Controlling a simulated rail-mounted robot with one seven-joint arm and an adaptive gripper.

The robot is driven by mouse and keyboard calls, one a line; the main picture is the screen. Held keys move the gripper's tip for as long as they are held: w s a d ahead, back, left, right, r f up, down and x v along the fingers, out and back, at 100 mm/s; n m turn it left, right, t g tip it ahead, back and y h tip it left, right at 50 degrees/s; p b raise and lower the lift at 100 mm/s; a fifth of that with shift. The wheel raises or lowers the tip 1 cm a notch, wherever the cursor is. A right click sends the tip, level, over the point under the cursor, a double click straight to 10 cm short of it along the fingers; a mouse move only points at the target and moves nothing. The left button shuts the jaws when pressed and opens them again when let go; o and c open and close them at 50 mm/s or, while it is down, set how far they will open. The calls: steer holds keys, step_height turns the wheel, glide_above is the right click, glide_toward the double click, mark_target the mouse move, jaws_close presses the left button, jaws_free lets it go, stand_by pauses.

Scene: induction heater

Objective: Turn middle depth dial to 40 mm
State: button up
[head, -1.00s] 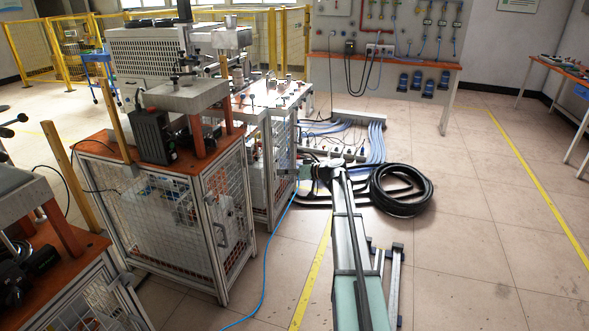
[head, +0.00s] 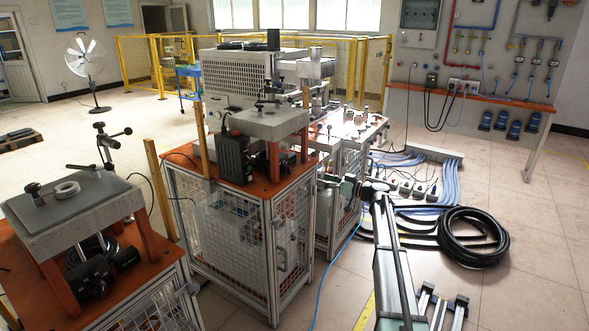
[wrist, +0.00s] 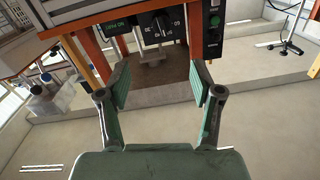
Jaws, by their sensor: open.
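In the wrist view a black dial (wrist: 160,26) with white numbers around it sits on a dark panel under a machine, at top centre. A small green display (wrist: 117,28) with characters is left of it. The dial's exact setting is too small to read. My gripper (wrist: 160,84) is open and empty, its two green-padded fingers spread wide below the dial and apart from it. In the head view my gripper (head: 332,183) is beside the far workstation (head: 345,140); no dial can be made out there.
Orange legs flank the panel in the wrist view; a box with a green button (wrist: 214,22) is right of the dial. In the head view, the middle caged workstation (head: 235,225) and a coiled black hose (head: 475,238) flank my arm. Open floor lies at right.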

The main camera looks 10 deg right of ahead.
steer(key=p, duration=0.3)
glide_toward(288, 174)
steer(key=shift+n, duration=0.4)
steer(key=x, duration=0.3)
steer(key=r+x, duration=0.1)
steer(key=x, duration=0.6)
steer(key=shift+w+r, duration=0.25)
steer(key=shift+r, duration=0.15)
steer(key=c, duration=1.1)
